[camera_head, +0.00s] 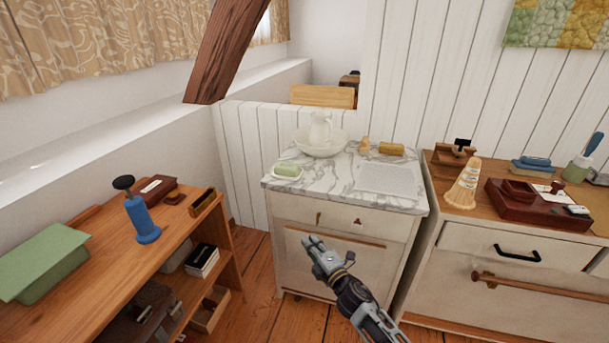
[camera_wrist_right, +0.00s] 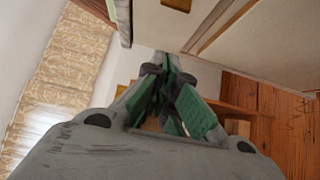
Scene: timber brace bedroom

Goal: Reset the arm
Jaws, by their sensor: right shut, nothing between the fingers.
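My right gripper (camera_head: 315,243) is in the middle of the head view, its arm coming in from the lower right. It is shut and empty, with its fingertips together, in front of the white washstand (camera_head: 298,211). In the right wrist view my right gripper (camera_wrist_right: 166,62) points away from the camera, with its green-padded fingers meeting at the tips. A pale cabinet front lies beyond it there. My left gripper is in neither view.
The washstand's marble top holds a white pitcher and bowl (camera_head: 318,141) and a soap dish (camera_head: 287,171). A wooden shelf unit (camera_head: 98,250) stands at the left. A drawer cabinet (camera_head: 465,240) stands at the right. Wooden floor (camera_head: 262,320) shows between them.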

